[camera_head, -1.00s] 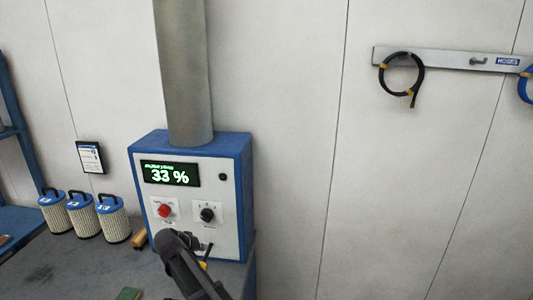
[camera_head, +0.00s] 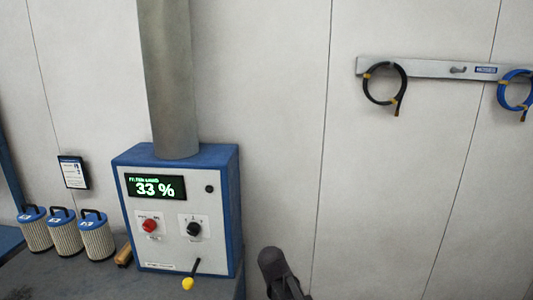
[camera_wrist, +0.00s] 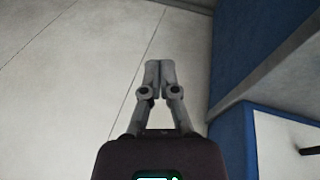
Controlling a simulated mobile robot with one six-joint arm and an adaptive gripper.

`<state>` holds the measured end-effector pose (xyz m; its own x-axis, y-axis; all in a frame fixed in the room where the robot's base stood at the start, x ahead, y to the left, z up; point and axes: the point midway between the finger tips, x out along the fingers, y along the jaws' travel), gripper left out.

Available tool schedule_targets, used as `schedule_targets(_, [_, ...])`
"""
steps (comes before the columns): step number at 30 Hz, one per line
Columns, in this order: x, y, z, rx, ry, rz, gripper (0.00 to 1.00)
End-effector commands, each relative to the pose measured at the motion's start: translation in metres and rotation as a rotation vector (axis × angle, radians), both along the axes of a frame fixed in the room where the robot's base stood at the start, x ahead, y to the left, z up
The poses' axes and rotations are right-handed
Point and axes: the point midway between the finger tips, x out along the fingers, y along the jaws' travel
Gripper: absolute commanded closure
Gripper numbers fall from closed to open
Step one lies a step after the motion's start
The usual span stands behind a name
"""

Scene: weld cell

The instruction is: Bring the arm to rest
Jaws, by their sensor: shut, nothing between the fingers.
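My gripper (camera_wrist: 153,78) is shut and empty in the wrist view, its two fingertips together in front of the pale wall. In the head view a dark part of my arm shows at the bottom, right of the blue and white control box, apart from it. The control box (camera_head: 219,230) has a lit display reading 33 % (camera_head: 156,188), a red knob (camera_head: 150,226), a black knob (camera_head: 194,229) and a yellow-tipped lever (camera_head: 188,283). Its blue side (camera_wrist: 232,120) and white front (camera_wrist: 285,140) fill the right of the wrist view.
A grey duct (camera_head: 168,80) rises from the box. Three filter cartridges (camera_head: 66,238) and a wooden-looking handle (camera_head: 124,256) are left of it on the bench (camera_head: 65,280). A wall rail (camera_head: 430,69) holds a black hose (camera_head: 372,90) and a blue hose (camera_head: 503,98). The wall between is clear.

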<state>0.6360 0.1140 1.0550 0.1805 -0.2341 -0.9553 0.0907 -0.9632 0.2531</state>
Motion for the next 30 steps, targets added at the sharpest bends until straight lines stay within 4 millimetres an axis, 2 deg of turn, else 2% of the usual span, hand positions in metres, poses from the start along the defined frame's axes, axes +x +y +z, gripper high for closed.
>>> schedule_targets(1, [-0.012,-0.016,-0.004,0.019,0.018,-0.018,1.0])
schedule_targets(6, [-0.04,-0.055,-0.011,0.087,0.078,-0.055,1.0])
schedule_targets(14, [-0.082,-0.099,-0.019,0.193,0.145,-0.101,1.0])
schedule_targets(21, [-0.098,-0.113,-0.021,0.243,0.168,-0.114,1.0])
schedule_targets(30, [-0.099,-0.114,-0.021,0.247,0.171,-0.114,1.0])
